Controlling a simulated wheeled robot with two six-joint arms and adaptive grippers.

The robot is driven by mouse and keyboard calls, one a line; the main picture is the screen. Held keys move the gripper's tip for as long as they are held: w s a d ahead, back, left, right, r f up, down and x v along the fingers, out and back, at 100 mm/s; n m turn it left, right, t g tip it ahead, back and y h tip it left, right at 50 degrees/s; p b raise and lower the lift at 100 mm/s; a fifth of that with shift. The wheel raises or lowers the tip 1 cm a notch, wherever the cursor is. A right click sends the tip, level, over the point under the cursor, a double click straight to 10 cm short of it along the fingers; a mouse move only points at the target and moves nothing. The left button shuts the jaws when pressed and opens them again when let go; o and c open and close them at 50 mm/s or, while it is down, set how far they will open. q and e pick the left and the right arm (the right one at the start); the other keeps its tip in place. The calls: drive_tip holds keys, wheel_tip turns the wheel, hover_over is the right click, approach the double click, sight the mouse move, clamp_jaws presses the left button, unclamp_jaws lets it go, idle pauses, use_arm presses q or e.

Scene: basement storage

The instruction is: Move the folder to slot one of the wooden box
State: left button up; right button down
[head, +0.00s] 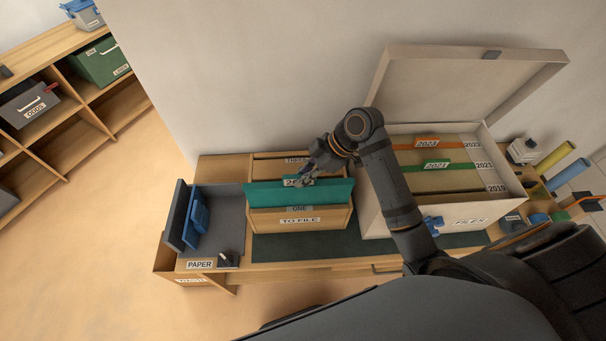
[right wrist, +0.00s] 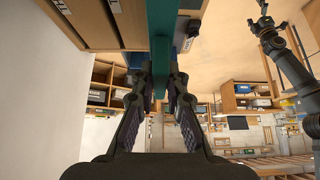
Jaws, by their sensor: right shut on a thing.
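The teal folder (head: 325,195) is upright at the wooden box (head: 330,220) and spans its width. Its label is partly covered by my right gripper (head: 305,180), which is shut on its top edge. In the right wrist view the folder (right wrist: 160,35) runs between the fingers of the right gripper (right wrist: 160,85). The box shows a THREE label at the back, a ONE label (head: 299,209) just below the folder, and TO FILE on its front. I cannot tell whether the folder's lower edge is inside a slot. My left arm (right wrist: 290,65) shows at the right of the wrist view; its gripper's state is unclear.
A grey PAPER tray (head: 222,225) with blue folders stands left of the box. An open white file box (head: 372,215) with orange and green labelled folders stands right, its lid raised. Pen holders and rolls (head: 557,157) are farther right. A dark mat lies under the box.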

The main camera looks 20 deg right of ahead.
sight(303, 198)
drive_tip(key=shift+f+b, duration=3.45)
drive_tip(key=shift+f, duration=2.1)
drive_tip(key=c, duration=1.3)
unclamp_jaws()
drive_tip(key=shift+r, duration=0.1)
drive_tip(key=v, duration=1.1)
drive_tip(key=shift+d, duration=0.1)
drive_tip(key=shift+s+d+r, duration=0.1)
drive_tip(key=shift+s+r, duration=0.05)
drive_tip(key=shift+r, duration=0.15)
